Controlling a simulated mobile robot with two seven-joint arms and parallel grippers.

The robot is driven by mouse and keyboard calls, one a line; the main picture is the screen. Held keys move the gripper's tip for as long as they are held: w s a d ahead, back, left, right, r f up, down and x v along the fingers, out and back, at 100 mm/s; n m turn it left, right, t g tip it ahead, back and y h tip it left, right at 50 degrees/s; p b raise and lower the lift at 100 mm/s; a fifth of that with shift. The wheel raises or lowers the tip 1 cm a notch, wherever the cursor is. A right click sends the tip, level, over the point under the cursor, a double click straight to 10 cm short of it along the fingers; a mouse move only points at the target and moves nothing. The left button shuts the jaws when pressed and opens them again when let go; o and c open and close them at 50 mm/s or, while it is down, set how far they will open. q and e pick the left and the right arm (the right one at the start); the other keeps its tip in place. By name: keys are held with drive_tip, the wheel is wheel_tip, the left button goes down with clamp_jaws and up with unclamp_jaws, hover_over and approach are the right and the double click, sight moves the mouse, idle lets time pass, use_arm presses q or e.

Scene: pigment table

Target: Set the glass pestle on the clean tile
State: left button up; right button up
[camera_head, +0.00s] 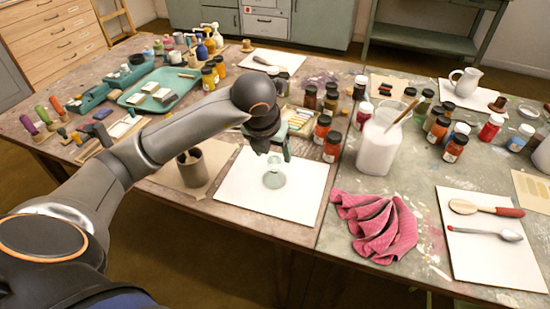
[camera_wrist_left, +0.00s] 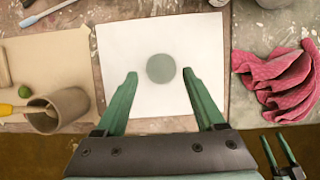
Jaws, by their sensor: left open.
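The glass pestle (camera_head: 274,178) is a pale green, see-through piece standing on the white tile (camera_head: 235,190) at the table's front. In the left wrist view the pestle (camera_wrist_left: 160,68) looks like a grey-green disc near the middle of the white tile (camera_wrist_left: 120,40). My left gripper (camera_head: 272,147) is open and empty, just above the pestle. In the left wrist view its fingertips (camera_wrist_left: 160,75) are spread either side of the pestle, with gaps, not touching it. My right gripper (camera_wrist_left: 272,136) shows at the lower right of the wrist view, fingers apart and empty.
A brown pot (camera_head: 204,168) stands left of the tile. A pink cloth (camera_head: 375,228) lies to the right, with a white jar (camera_head: 378,150) behind it. Several pigment jars (camera_head: 332,146) stand behind the tile. Another white board (camera_head: 490,262) at right holds a spatula and spoon.

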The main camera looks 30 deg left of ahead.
use_arm(q)
drive_tip(key=v, duration=0.5)
drive_tip(key=shift+f, duration=0.1)
idle(0.4)
